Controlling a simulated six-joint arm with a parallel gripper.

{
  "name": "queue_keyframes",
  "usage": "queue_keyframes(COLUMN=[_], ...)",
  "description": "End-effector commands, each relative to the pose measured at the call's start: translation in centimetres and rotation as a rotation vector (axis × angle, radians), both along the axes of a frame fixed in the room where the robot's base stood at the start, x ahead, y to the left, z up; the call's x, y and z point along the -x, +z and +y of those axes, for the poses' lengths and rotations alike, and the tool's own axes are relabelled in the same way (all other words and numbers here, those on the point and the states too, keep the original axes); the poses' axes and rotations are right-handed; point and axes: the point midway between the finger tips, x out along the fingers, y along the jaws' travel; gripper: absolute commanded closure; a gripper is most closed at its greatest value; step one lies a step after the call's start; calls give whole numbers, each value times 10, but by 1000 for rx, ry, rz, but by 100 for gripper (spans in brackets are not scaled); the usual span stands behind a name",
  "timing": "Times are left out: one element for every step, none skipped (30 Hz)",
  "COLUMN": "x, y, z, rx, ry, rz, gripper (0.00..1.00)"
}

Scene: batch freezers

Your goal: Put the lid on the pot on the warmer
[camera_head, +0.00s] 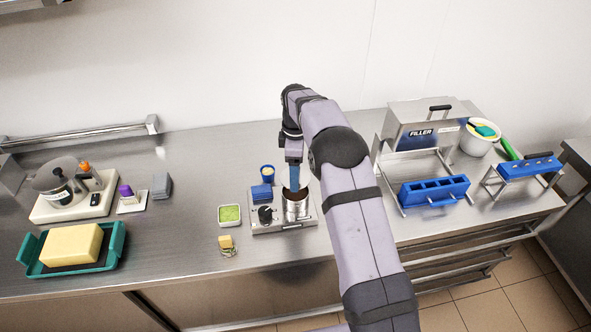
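The warmer (258,227) is a low grey unit near the front middle of the counter. A silver pot (297,212) stands on its right side, with a dark brownish opening showing at the top. A dark round knob-like piece (265,215) sits on the warmer left of the pot; I cannot tell whether it is the lid or a control. No lid can be made out clearly. My gripper (293,186) points down with blue fingers right at the pot's mouth. The fingertips look small and close together, and I cannot tell whether they hold anything.
A blue block (261,193) and a blue cup (267,171) stand behind the warmer. The filler (420,125) and blue mould (435,192) stand right. A teal tray (117,246) holds a yellow slab.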

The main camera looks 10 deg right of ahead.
Motion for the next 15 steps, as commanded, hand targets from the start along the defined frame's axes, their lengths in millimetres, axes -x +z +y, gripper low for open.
queue_keyframes(x=[0, 0, 0, 0, 0, 0, 0, 0, 0, 0, 1, 1, 1, 1, 1], y=[-5, -7, -10, -13, -15, -18, -21, -23, -26, -29, -31, -35, -37, -39, -41], z=[0, 0, 0, 0, 0, 0, 0, 0, 0, 0, 0, 0, 0, 0, 0], rx=[0, 0, 0, 0, 0, 0, 0, 0, 0, 0, 0, 0, 0, 0, 0], ry=[0, 0, 0, 0, -1, -1, -1, -1, -1, -1, -1, -1, -1, -1, -1], rz=[0, 0, 0, 0, 0, 0, 1, 1, 1, 1, 1, 1, 1, 1, 2], gripper=[49, 49, 49, 49, 49, 49, 49, 49, 49, 49, 49, 49, 49, 49, 49])
